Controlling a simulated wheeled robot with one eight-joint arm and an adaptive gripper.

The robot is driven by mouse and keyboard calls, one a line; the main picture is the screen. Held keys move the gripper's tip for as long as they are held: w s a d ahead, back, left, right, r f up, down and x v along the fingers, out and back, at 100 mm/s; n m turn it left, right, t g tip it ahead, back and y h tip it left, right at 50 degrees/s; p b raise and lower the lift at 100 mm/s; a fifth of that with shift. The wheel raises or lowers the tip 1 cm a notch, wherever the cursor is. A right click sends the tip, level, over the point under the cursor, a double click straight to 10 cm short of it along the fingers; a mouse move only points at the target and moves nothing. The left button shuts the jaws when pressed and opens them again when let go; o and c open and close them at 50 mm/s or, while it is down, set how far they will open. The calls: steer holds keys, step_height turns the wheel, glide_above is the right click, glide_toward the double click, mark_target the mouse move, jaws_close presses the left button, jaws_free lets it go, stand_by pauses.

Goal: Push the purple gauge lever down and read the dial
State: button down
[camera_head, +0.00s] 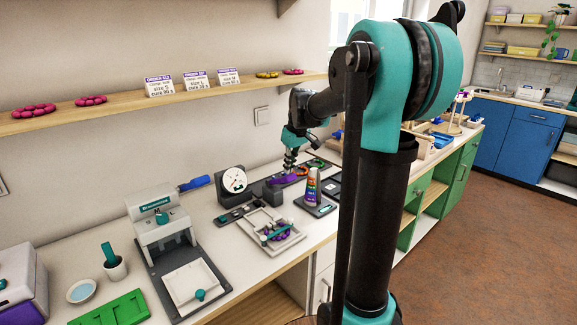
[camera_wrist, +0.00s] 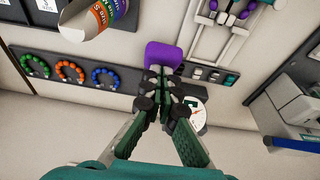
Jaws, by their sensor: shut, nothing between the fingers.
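The purple gauge lever (camera_head: 284,180) sticks out beside the dark gauge on the bench; its purple pad (camera_wrist: 163,54) shows beyond my fingertips in the wrist view. The round white dial (camera_head: 233,181) faces the room in the head view and is too small to read. In the wrist view the dial (camera_wrist: 198,112) is partly covered by a finger. My gripper (camera_wrist: 158,72) is shut and empty, with its tips at the near edge of the pad. In the head view my gripper (camera_head: 290,168) is pointed down over the lever. I cannot tell whether it touches.
A striped cone (camera_head: 313,187) stands close to the right of the lever. A pale tray (camera_head: 252,219) with purple beads lies in front. A teal-and-white press (camera_head: 160,222) stands left. Coloured bead rings (camera_wrist: 67,72) sit on a dark strip. A wooden shelf (camera_head: 120,112) runs above.

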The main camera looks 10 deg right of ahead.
steer(key=shift+s, duration=0.1)
steer(key=shift+s+d+f+t+y, duration=0.3)
steer(key=shift+s+d+f+t, duration=0.1)
steer(key=shift+s+f+t, duration=0.25)
steer(key=shift+s+d+f+t+y, duration=0.3)
steer(key=shift+s+f+t+y, duration=0.3)
steer(key=shift+f, duration=1.2)
steer(key=shift+s+d+f+t+y, duration=0.35)
steer(key=shift+f+t, duration=0.5)
steer(key=shift+f, duration=0.9)
steer(key=shift+s+d+f+t+y, duration=0.3)
steer(key=shift+s+f+t, duration=0.35)
steer(key=shift+f, duration=1.4)
steer(key=shift+a, duration=0.1)
